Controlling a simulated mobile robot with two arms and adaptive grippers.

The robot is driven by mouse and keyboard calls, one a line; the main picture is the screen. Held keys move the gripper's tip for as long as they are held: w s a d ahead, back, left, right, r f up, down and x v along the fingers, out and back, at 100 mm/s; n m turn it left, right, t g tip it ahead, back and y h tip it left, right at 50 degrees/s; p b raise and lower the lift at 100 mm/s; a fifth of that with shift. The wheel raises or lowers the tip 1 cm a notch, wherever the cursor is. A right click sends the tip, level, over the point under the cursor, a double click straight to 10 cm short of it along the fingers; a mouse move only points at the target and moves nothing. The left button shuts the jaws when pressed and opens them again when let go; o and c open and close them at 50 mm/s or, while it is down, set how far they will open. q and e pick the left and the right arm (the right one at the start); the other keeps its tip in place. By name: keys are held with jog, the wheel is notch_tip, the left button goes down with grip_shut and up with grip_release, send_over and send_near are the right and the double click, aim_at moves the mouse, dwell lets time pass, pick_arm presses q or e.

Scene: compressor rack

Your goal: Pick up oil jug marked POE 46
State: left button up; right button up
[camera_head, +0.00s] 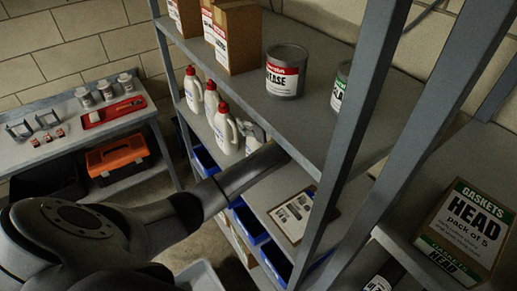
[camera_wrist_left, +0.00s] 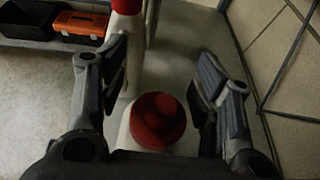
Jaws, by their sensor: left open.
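Several white oil jugs with red caps stand in a row on the middle shelf in the head view: a far one (camera_head: 193,93), a middle one (camera_head: 211,101) and a nearer one (camera_head: 226,132). Their labels are too small to read, so I cannot tell which is POE 46. Another red cap (camera_wrist_left: 127,5) shows beyond. My right gripper is not in view.
The upper shelf (camera_head: 320,115) overhangs my arm and holds cardboard boxes (camera_head: 237,37) and a grease can (camera_head: 286,72). Rack posts (camera_head: 358,110) stand at right. A clipboard (camera_head: 292,213) and blue bins (camera_head: 250,224) are nearby. A workbench with an orange toolbox (camera_head: 115,155) stands left.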

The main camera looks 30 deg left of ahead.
pick_arm(q)
jog(key=shift+a+f, duration=0.1)
jog(key=shift+c, duration=0.2)
grip_shut()
jog(key=shift+w+r, duration=0.15)
jog(key=shift+r, duration=0.05)
